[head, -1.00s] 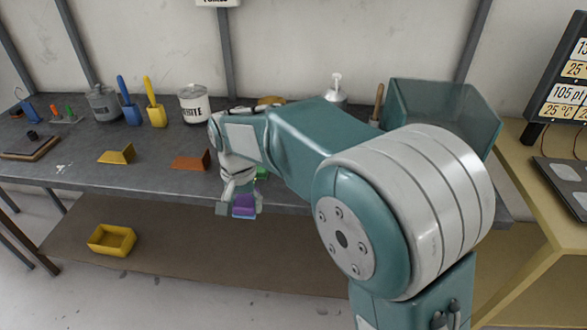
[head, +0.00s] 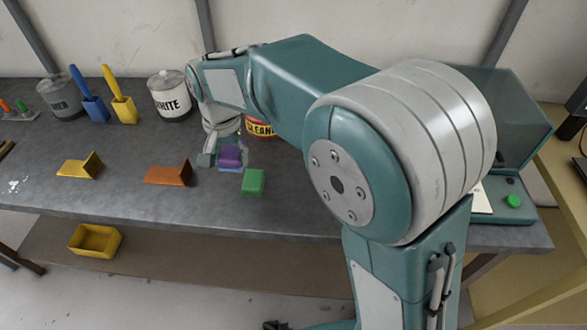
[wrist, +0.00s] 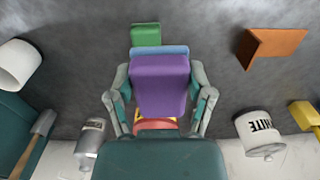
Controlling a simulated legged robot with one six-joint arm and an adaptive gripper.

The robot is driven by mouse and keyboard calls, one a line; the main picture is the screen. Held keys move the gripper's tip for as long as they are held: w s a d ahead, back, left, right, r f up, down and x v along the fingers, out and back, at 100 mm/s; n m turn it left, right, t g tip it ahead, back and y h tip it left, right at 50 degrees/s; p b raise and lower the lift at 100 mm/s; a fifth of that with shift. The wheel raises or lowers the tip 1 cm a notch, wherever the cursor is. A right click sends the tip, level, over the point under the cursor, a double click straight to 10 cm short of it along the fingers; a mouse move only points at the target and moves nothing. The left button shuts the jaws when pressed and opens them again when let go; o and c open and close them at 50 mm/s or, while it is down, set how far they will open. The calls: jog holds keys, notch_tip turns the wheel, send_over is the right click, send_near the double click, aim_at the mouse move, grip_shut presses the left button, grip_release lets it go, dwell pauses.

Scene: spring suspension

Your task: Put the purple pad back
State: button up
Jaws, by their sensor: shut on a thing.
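The purple pad (wrist: 160,85) is between the two fingers of my gripper (wrist: 160,98), which is shut on it. A light blue layer (wrist: 160,50) shows along the pad's far edge in the wrist view. In the head view the purple pad (head: 231,154) and my gripper (head: 221,158) are over the grey workbench, behind and left of a green block (head: 253,182). I cannot tell how high the pad is above the bench. The green block also shows just beyond the pad in the wrist view (wrist: 146,34).
An orange angled piece (head: 168,175) and a yellow one (head: 80,166) sit on the workbench (head: 120,205) to the left. A yellow bin (head: 94,240) is on the lower shelf. The bench front is mostly clear.

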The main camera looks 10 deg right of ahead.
jog(key=shift+w, duration=0.3)
jog(key=shift+w+d+f, duration=0.1)
jog(key=shift+w+d, duration=0.05)
jog(key=shift+d, duration=0.1)
jog(key=d+f, duration=0.4)
jog(key=d, duration=0.5)
send_over(296, 193)
jog(key=f, duration=0.5)
jog(key=shift+a, duration=0.35)
jog(key=shift+d+f, duration=0.15)
jog(key=shift+f, duration=0.8)
jog(key=shift+d+f, duration=0.15)
jog(key=shift+f, duration=0.8)
jog(key=o, duration=1.1)
